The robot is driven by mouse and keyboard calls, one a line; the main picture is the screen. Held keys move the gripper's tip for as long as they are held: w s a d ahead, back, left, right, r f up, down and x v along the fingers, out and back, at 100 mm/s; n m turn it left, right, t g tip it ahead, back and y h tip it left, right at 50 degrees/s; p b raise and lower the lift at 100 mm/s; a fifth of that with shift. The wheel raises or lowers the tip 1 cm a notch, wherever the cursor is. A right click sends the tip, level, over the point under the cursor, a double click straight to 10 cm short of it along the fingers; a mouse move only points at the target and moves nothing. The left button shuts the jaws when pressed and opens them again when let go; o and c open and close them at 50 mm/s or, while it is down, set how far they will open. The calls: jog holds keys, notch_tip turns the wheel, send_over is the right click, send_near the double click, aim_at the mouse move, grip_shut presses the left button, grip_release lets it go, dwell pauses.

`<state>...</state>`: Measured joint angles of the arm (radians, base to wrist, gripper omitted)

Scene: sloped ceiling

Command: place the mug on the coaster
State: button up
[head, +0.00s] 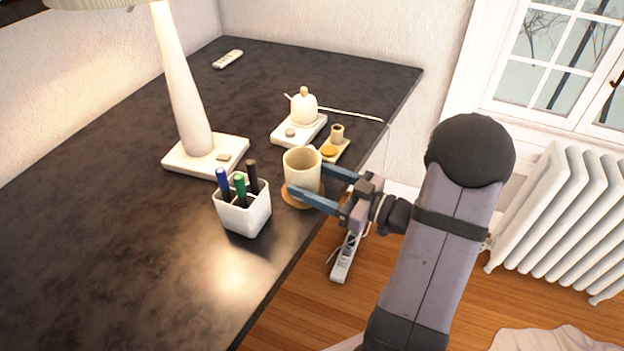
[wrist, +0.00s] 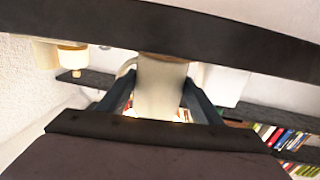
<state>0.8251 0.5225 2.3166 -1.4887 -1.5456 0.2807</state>
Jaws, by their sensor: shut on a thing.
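The cream mug (head: 302,168) is upright near the right edge of the dark table in the head view. My gripper (head: 308,182) is shut on it, with one blue finger on each side. The mug also shows between the fingers (wrist: 158,100) in the wrist view, with its handle to the left. The round tan coaster (head: 291,196) lies on the table under the mug, showing around its lower left side. I cannot tell whether the mug's base touches the coaster.
A white pen cup (head: 243,212) with several pens stands just left of the mug. The table's front left is clear.

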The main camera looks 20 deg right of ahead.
jog(key=shift+f, duration=0.1)
jog(key=o, duration=1.3)
jog(key=v, duration=1.2)
